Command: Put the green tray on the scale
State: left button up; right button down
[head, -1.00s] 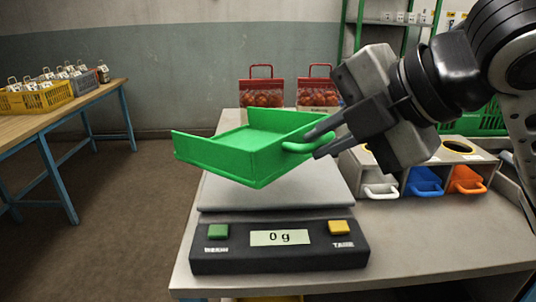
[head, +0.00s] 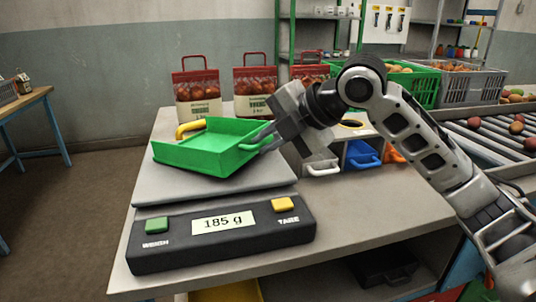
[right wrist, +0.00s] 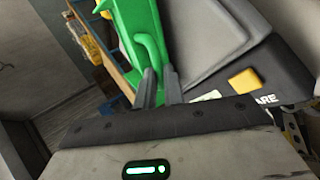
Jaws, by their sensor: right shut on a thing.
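The green tray (head: 195,157) is an open shallow box with a loop handle on its right side. In the head view it is on the grey pan (head: 160,190) of the scale (head: 140,262), towards its back, and the display reads 185 g. It looks empty. My right gripper (head: 264,140) is shut on the tray's handle. The right wrist view shows the green handle (right wrist: 147,48) at the fingers (right wrist: 158,82) and the scale's yellow TARE button (right wrist: 245,80). My left gripper is not in view.
Red-handled sacks (head: 198,90) stand behind the scale. A yellow handle (head: 190,129) shows just behind the tray. Handled bins, one blue (head: 361,155), stand right of my gripper. A roller conveyor (head: 490,140) and crates (head: 472,88) are farther right. The table's front right is clear.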

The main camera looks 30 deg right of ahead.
notch_tip(320, 180, down, 2)
jog(key=shift+f, duration=0.15)
jog(key=c, duration=1.5)
grip_release()
jog(key=shift+s, duration=0.1)
jog(key=shift+s+d+r, duration=0.1)
jog(key=shift+r, duration=0.15)
pick_arm(q)
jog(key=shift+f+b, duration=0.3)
jog(key=shift+b, duration=0.35)
pick_arm(e)
jog(key=v, duration=1.1)
jog(key=shift+s+r, duration=0.15)
jog(key=shift+r, duration=0.05)
